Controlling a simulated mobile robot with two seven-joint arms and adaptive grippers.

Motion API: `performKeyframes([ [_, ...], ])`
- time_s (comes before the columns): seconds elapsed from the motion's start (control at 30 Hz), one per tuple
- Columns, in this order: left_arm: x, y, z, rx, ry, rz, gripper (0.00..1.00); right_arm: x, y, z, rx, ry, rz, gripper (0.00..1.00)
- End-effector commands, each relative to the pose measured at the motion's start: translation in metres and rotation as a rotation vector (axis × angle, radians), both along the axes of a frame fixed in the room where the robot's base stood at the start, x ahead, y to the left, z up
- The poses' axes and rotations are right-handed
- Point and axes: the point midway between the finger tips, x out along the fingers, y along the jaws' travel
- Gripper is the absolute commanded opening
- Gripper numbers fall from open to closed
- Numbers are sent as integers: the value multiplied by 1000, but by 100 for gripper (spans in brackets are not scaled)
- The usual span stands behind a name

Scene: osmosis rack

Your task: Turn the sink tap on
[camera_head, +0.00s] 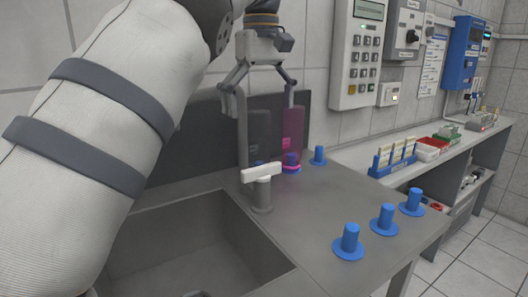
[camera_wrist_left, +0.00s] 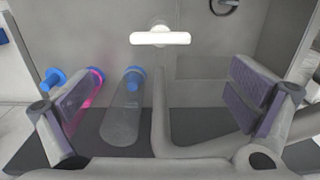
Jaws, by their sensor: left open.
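The sink tap has a white bar handle (camera_head: 261,172) on a short grey post (camera_head: 262,196) at the sink's back right corner. The handle also shows in the left wrist view (camera_wrist_left: 160,38), lying crosswise at the top middle. My left gripper (camera_head: 260,95) is open and empty, pointing down above and behind the handle, apart from it. In the left wrist view its fingers (camera_wrist_left: 165,95) are spread wide either side. A curved grey pipe (camera_wrist_left: 158,115) shows between them, perhaps the spout. My right gripper is not in view.
A clear grey bottle (camera_wrist_left: 122,115) and a pink bottle (camera_head: 292,130) stand upside down behind the tap, near the gripper. The sink basin (camera_head: 195,250) is left of the tap. Several blue pegs (camera_head: 348,242) stand on the counter. A keypad device (camera_head: 358,60) hangs on the wall.

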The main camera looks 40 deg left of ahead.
Motion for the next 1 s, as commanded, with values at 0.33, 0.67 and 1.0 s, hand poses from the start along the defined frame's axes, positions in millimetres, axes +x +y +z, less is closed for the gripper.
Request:
performKeyframes([
  [0.33, -2, -1, -44, -2, 2, 1, 100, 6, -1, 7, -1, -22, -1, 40],
  [0.67, -1, -1, -112, 0, 0, -1, 100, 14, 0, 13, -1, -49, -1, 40],
  [1.0, -1, -1, -121, 0, -1, -1, 100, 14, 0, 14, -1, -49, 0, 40],
])
